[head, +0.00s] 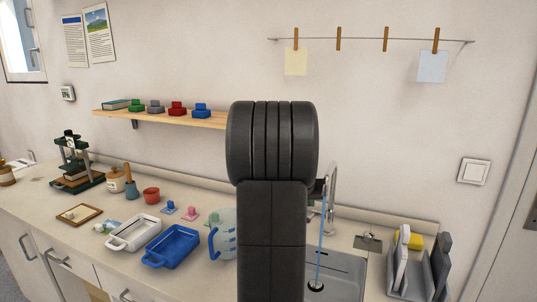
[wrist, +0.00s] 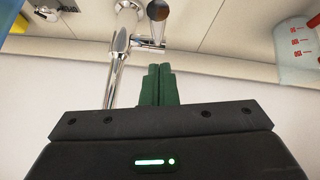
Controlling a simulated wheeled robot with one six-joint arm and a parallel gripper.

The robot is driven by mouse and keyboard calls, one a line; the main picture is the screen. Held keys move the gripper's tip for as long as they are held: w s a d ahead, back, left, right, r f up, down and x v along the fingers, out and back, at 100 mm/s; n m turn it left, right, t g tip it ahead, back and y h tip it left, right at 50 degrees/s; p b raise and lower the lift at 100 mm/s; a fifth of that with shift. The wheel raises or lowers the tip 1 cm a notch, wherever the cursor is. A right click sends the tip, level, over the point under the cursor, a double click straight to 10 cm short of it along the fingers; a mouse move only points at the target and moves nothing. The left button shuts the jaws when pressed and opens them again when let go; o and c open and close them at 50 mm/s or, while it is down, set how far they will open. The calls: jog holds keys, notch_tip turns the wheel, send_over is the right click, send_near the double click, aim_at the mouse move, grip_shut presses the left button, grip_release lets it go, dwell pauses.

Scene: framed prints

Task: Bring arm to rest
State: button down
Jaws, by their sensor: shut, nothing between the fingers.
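My gripper (wrist: 160,68) shows in the wrist view as two green fingers pressed together, with nothing between them. The chrome tap (wrist: 118,55) stands just beyond the fingers, to their left; I cannot tell whether they touch it. In the head view my raised black arm fills the middle and hides the gripper and part of the counter. The tap (head: 333,190) shows there just right of my arm.
A thin blue stream (head: 320,245) runs down into the sink (head: 345,275). A measuring jug (head: 223,235), a blue tray (head: 173,246) and a white tray (head: 134,232) stand left of my arm. A grey rack (head: 418,272) stands right. A shelf (head: 175,118) is behind.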

jog(key=shift+w+d+r+g+p, duration=0.2)
jog(key=shift+r+g+p, duration=0.1)
jog(key=shift+p, duration=1.55)
jog(key=shift+f+p, duration=0.1)
jog(key=shift+p, duration=0.3)
jog(key=shift+s+a+f+b, duration=0.1)
jog(key=shift+f+b, duration=0.3)
jog(key=shift+b, duration=1.35)
jog(key=b, duration=0.3)
jog(key=s+t+b, duration=0.1)
jog(key=b, duration=0.3)
jog(key=shift+a+f, duration=0.25)
jog(key=shift+a, duration=0.1)
jog(key=shift+s+t+h+b, duration=0.1)
jog(key=shift+t+h+b, duration=0.2)
jog(key=shift+b, duration=0.45)
